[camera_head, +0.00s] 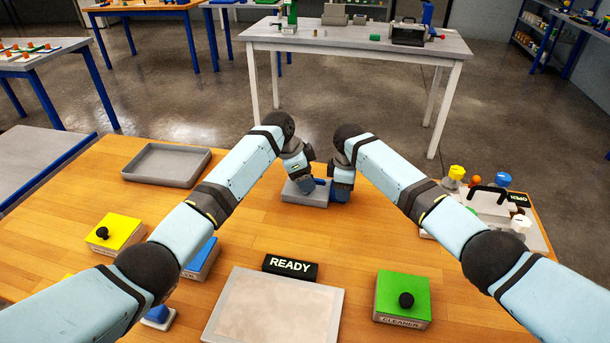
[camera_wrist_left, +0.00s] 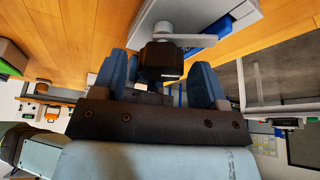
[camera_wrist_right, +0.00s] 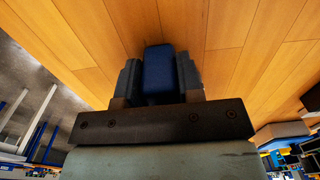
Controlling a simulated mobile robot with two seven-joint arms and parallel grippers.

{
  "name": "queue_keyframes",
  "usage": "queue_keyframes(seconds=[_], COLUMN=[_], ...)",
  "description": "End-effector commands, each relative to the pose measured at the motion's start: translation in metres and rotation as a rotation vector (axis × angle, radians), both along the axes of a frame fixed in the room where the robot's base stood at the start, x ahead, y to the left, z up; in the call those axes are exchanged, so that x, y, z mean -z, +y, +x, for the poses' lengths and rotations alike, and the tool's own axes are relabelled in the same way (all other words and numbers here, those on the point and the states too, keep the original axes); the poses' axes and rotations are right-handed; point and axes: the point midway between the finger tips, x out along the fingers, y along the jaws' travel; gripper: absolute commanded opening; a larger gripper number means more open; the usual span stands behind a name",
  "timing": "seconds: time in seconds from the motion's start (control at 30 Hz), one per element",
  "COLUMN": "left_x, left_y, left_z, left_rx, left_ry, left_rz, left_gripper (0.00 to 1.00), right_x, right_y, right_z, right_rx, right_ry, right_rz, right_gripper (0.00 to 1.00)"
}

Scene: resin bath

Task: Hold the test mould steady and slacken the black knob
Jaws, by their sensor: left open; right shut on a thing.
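The test mould (camera_head: 296,195) is a low grey block on the wooden table, partly hidden by my grippers in the head view. It also shows at the top of the left wrist view (camera_wrist_left: 229,12). There the black knob (camera_wrist_left: 161,60) lies between the fingers of my open left gripper (camera_wrist_left: 164,82), beside a grey lever (camera_wrist_left: 190,41); I cannot tell whether the fingers touch it. My right gripper (camera_head: 340,193) is at the mould's right end. In the right wrist view it is shut on a blue block-like part (camera_wrist_right: 158,70), which appears to be the mould's grip.
A grey tray (camera_head: 127,173) lies at the back left. A READY sign (camera_head: 290,267) stands behind a pale panel (camera_head: 275,312). A yellow box (camera_head: 113,232) and a green CLEANER box (camera_head: 402,296) have black knobs. Bottles and a container (camera_head: 490,205) stand right. Wood around the mould is clear.

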Motion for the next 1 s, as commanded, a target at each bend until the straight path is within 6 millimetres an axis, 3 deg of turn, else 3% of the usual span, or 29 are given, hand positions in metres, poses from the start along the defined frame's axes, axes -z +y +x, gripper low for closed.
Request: queue_keyframes(seconds=[0.1, 0.3, 0.33, 0.67, 1.0], left_x=[-0.0002, -0.0003, -0.0003, -0.0002, -0.0003], left_y=[0.0001, 0.0003, 0.0003, 0.0004, 0.0001], left_z=[0.0, 0.0001, 0.0001, 0.0, -0.0007], left_rx=[0.0, -0.001, -0.001, -0.039, -0.262], left_ry=[0.0, 0.0, 0.0, -0.001, -0.001], left_rz=[0.0, 0.0, 0.0, 0.001, 0.0], left_gripper=[0.67, 0.21, 0.17, 0.17, 0.17], right_x=[-0.0004, -0.0004, -0.0004, -0.0004, -0.0003], right_y=[0.0001, 0.0001, 0.0001, 0.0, -0.0001], right_z=[0.0001, 0.0001, 0.0001, 0.0002, 0.0002], right_rx=[0.0, 0.0, 0.0, 0.0, 0.0], right_ry=[0.0, 0.0, 0.0, -0.001, 0.0], right_rz=[0.0, 0.0, 0.0, 0.0, 0.0], right_gripper=[0.0, 0.0, 0.0, 0.0, 0.0])
